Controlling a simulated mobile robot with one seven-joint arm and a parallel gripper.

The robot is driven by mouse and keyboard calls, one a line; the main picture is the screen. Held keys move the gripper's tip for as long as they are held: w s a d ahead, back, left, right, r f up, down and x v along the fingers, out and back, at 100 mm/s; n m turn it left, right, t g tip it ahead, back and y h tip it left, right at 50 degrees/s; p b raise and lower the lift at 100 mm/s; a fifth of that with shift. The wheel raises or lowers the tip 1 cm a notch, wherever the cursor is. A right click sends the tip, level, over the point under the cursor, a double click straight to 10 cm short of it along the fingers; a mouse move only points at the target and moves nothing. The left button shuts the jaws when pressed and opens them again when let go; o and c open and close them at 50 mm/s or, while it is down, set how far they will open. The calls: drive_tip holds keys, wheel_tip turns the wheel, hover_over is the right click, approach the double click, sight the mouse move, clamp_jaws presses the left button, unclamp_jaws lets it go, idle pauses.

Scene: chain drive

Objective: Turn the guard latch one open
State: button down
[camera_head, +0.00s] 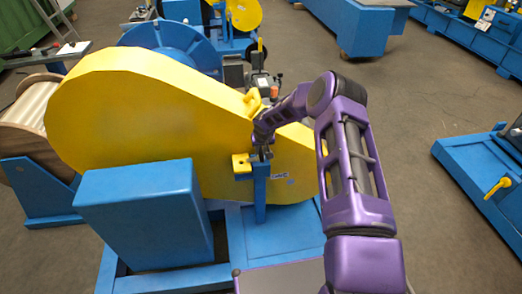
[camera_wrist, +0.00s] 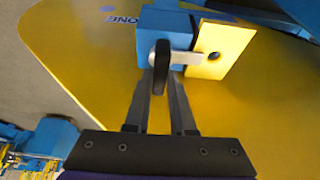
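In the head view, my gripper (camera_head: 263,150) is at the top of the blue post (camera_head: 260,192) and hides most of the latch.
The large yellow guard (camera_head: 130,110) stands behind the latch. A blue box (camera_head: 150,215) stands at the front left, and a wooden spool (camera_head: 25,120) at the far left. Another blue machine with a yellow handle (camera_head: 497,187) is at the right. Open floor (camera_head: 420,100) lies between.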

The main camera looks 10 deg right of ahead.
drive_tip(key=shift+f+b, duration=0.15)
drive_tip(key=shift+b, duration=0.5)
drive_tip(key=m+h+b, duration=0.1)
drive_tip(key=m+b, duration=0.1)
drive_tip(key=b, duration=0.1)
drive_tip(key=shift+w+a+f, duration=0.1)
drive_tip(key=shift+a+f, duration=0.05)
drive_tip(key=shift+m+h+b, duration=0.3)
drive_tip(key=shift+m+b, duration=0.7)
drive_tip(key=shift+b, duration=0.25)
drive_tip(key=shift+a+r+m+g+h+b, duration=0.15)
drive_tip(key=shift+m+b, duration=0.1)
drive_tip(key=shift+m, duration=0.2)
drive_tip(key=shift+r+m+g+h+b, duration=0.15)
drive_tip(key=shift+m+b, duration=0.1)
drive_tip(key=shift+m, duration=0.2)
drive_tip(key=m, duration=0.2)
drive_tip(key=m+g+h, duration=0.1)
drive_tip(key=m, duration=0.2)
drive_tip(key=shift+w+h, duration=0.1)
drive_tip(key=shift+h, duration=0.2)
drive_tip(key=m+g, duration=0.1)
drive_tip(key=m, duration=0.2)
drive_tip(key=m+g, duration=0.2)
drive_tip(key=m, duration=0.2)
drive_tip(key=shift+w+h, duration=0.15)
drive_tip(key=shift+h, duration=0.15)
